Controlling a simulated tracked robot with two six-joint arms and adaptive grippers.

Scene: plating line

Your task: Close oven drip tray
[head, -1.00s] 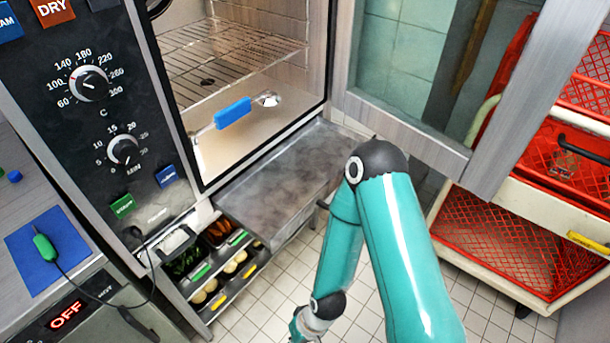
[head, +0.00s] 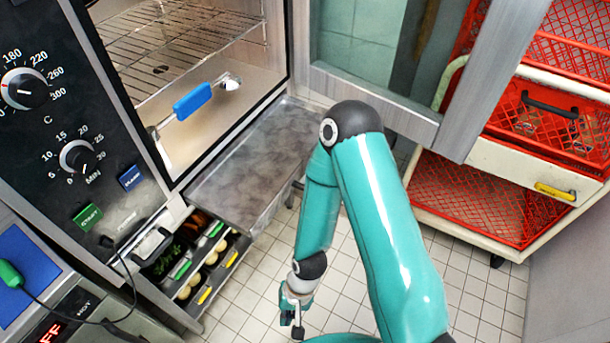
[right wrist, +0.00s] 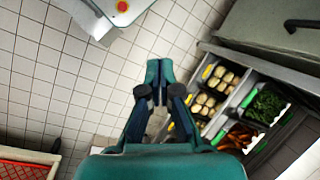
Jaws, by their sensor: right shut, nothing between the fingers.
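The drip tray (head: 262,165) is a flat grey metal tray under the open oven chamber. It sticks out from the oven front in the head view. My right arm hides part of its outer end. My right gripper (head: 298,322) is low over the tiled floor, in front of the tray and apart from it. In the right wrist view the gripper's fingers (right wrist: 160,72) are together with nothing between them. My left gripper is not in view.
The oven's glass door (head: 370,95) stands open on the right. Below the tray, a rack holds food bins (head: 197,275) with mushrooms and vegetables. A cart with red crates (head: 470,195) stands at the right. Tiled floor (head: 255,300) is clear between them.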

